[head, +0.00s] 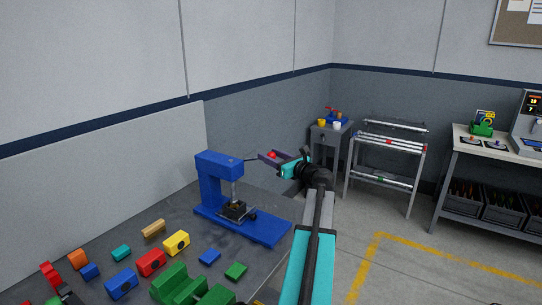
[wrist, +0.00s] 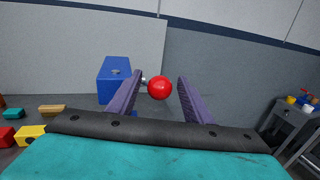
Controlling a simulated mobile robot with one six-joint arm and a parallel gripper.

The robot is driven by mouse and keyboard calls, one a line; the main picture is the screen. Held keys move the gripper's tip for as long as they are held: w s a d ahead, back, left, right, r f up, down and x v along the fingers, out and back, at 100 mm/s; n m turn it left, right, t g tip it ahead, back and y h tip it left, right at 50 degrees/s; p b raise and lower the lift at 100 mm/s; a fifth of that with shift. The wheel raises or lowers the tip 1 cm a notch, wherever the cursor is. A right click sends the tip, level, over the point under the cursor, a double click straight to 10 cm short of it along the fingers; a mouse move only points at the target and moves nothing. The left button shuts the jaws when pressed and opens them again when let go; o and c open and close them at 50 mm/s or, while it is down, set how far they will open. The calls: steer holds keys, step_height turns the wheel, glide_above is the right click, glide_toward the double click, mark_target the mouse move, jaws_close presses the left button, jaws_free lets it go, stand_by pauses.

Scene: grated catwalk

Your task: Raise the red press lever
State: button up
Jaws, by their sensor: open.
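The blue press (head: 219,170) stands on the dark bench in the head view, with its ram over a small dark fixture. Its lever (head: 250,159) runs from the upper part toward the right and ends in a red ball knob (head: 271,155). In the wrist view the red knob (wrist: 160,87) lies between the fingers, and the blue press head (wrist: 114,78) is behind to the left. My gripper (head: 271,156) is open, its purple fingers on either side of the knob. They also show in the wrist view (wrist: 159,90), with a visible gap on the knob's right.
Several coloured blocks (head: 151,262) lie on the bench at the front left. A grey wall stands behind the press. A small grey stand (head: 329,133), a metal rack (head: 386,160) and a workbench (head: 495,150) are to the right. Open floor lies before them.

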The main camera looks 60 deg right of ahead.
jaws_close()
stand_by(0.3)
steer(key=shift+r, duration=0.15)
